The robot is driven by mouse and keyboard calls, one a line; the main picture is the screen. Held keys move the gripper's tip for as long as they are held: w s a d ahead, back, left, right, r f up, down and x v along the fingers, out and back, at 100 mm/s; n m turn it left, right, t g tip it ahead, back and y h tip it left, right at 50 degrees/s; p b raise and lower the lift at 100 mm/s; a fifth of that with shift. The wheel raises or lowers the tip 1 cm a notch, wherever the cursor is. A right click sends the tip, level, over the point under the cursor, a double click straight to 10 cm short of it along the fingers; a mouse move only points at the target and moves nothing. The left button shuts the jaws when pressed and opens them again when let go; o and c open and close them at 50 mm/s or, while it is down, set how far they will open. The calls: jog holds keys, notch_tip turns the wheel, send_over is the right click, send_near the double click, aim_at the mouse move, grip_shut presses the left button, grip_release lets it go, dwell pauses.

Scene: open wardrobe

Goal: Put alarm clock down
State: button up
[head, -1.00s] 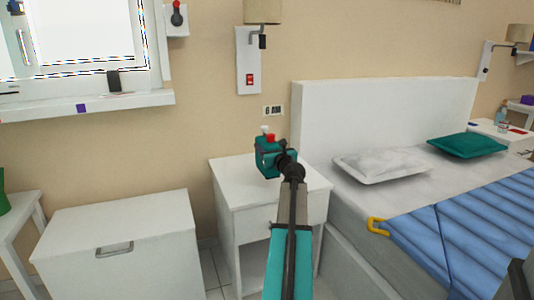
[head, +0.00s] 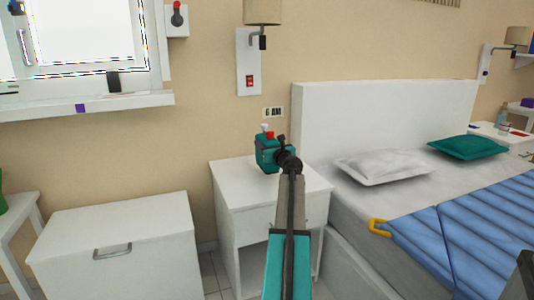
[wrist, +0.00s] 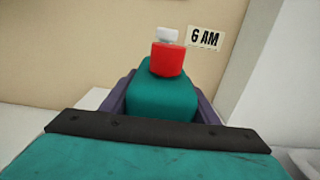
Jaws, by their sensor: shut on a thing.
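The small red thing with a white top, which I take as part of the alarm clock (wrist: 167,60), shows at the far end of my gripper (wrist: 163,95) in the wrist view. A teal block lies between the dark purple side pieces; I cannot tell how much of it is clock. In the head view the red part (head: 269,135) sits at the top of my teal gripper (head: 267,152). My gripper is shut on the clock, over the back of the white nightstand (head: 240,187). I cannot tell whether the clock touches the top.
A white bed (head: 330,130) with pillows and a blue cover stands right of the nightstand. A white chest (head: 115,240) stands to the left. A wall lamp (head: 262,12) and a "6 AM" label (head: 272,112) are on the wall behind. The nightstand's visible top is clear.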

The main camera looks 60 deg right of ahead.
aim_at(269, 169)
jog(key=shift+f+b, duration=1.3)
jog(key=shift+f, duration=0.4)
jog(key=o, duration=1.7)
jog(key=shift+f, duration=0.1)
jog(key=shift+c, duration=0.2)
jog(key=shift+p+v, duration=0.45)
jog(key=shift+v, duration=0.75)
jog(key=p+v, duration=0.2)
jog(key=v, duration=0.7)
jog(key=shift+s+a+p, duration=0.2)
jog(key=shift+s+p, duration=0.05)
jog(key=shift+p, duration=0.05)
jog(key=shift+s, duration=0.1)
